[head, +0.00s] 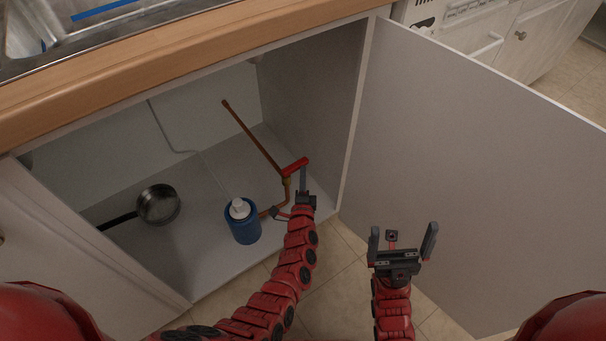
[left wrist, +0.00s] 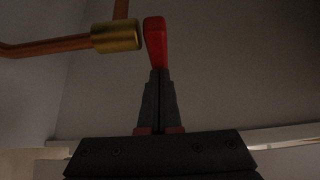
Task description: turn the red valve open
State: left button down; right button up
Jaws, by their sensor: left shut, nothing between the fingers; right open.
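The red valve handle (head: 294,166) sits on a copper pipe (head: 252,138) inside the open cabinet under the sink. In the left wrist view the red valve handle (left wrist: 155,42) stands just beyond the fingertips, beside a brass fitting (left wrist: 116,36). My left gripper (head: 303,172) reaches into the cabinet with its fingers shut and nothing between them. Its tips (left wrist: 158,72) are at the handle's near end, touching it or very close; I cannot tell which. My right gripper (head: 403,238) is open and empty, outside the cabinet in front of the open door.
A blue bottle with a white top (head: 243,222) stands on the cabinet floor left of my left arm. A dark pan (head: 158,204) lies further left. The open white door (head: 480,160) bounds the right side. The wooden counter edge (head: 170,62) runs above the opening.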

pick_arm(q)
jog(key=shift+w+r+n+y+p, duration=0.1)
jog(key=shift+w+n+y+p, duration=0.1)
jog(key=shift+n+y+p, duration=0.55)
jog(key=shift+w, duration=0.15)
dwell(0.4)
jog(key=shift+w, duration=0.1)
